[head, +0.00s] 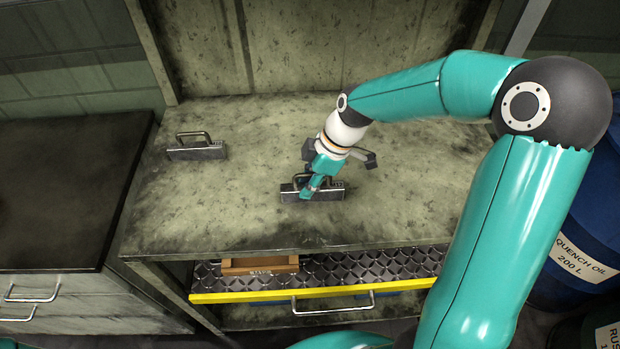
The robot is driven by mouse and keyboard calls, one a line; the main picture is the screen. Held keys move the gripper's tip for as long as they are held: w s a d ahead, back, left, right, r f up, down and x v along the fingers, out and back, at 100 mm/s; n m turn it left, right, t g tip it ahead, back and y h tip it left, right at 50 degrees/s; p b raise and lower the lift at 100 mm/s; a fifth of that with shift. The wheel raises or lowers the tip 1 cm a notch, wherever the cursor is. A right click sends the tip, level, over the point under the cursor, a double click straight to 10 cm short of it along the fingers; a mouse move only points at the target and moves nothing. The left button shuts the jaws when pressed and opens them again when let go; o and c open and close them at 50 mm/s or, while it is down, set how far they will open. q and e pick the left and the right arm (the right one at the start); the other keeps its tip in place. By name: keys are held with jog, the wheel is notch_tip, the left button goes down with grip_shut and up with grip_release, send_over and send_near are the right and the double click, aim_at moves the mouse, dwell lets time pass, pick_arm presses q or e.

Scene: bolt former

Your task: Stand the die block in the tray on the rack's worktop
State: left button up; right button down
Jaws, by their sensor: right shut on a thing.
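A dark grey die block (328,193) with a loop handle is at the middle front of the rack's worktop (235,205). My right gripper (311,186) is shut on it from above, at the handle. The block looks upright and level; I cannot tell whether it touches the worktop or hangs just above it. The fingers hide part of the handle and block. A brown tray (260,266) shows below the worktop's front edge, in the pulled-out drawer; its inside is mostly hidden. My left gripper is not in view.
A second, similar block with a handle (197,151) stands at the worktop's back left. The drawer (350,269) has a tread-plate floor and yellow front edge. The worktop between the blocks is clear.

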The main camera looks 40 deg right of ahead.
jog(key=c, duration=0.9)
grip_release()
jog(key=shift+r, duration=0.15)
jog(key=v, duration=1.2)
jog(key=shift+s+b, duration=0.15)
jog(key=shift+b, duration=0.15)
